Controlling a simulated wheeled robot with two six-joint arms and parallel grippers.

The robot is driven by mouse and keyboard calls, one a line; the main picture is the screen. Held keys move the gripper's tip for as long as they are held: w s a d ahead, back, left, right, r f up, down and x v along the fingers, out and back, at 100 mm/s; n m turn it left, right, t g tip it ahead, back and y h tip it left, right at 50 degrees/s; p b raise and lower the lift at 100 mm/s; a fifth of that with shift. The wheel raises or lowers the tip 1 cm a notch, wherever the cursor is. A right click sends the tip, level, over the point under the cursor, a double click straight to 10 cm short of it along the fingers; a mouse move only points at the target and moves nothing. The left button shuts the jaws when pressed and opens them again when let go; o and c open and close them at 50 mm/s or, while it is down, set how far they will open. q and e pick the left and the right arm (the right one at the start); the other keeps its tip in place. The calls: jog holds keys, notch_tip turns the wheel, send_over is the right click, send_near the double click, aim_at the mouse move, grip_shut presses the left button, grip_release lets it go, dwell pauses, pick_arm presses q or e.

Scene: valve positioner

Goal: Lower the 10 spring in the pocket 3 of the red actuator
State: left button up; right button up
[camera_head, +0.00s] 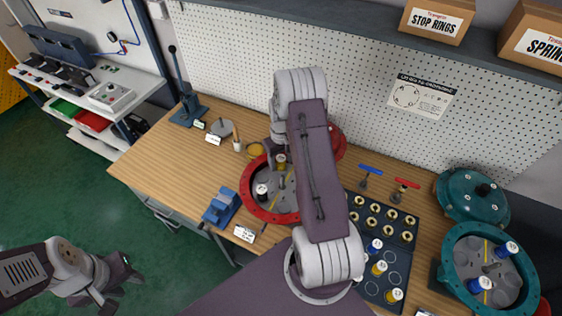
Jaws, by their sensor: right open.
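The red actuator (256,206) lies open on the wooden bench, a round red-rimmed housing with a grey inside. My right arm covers its right part. I cannot read numbers on these springs or tell which pocket is pocket 3. My right gripper is open, largely hidden by its own wrist. My left gripper (116,284) is open and empty above the green floor, away from the bench.
A dark tray (409,256) at the right holds brass rings plus blue and yellow springs (379,267). A teal actuator (447,272) with blue springs and its teal lid (472,194) stand further right. A blue block (221,207) and a lever press (188,105) are at left.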

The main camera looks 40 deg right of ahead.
notch_tip(320, 180, up, 8)
jog(key=shift+b, duration=1.2)
jog(key=shift+r, duration=0.35)
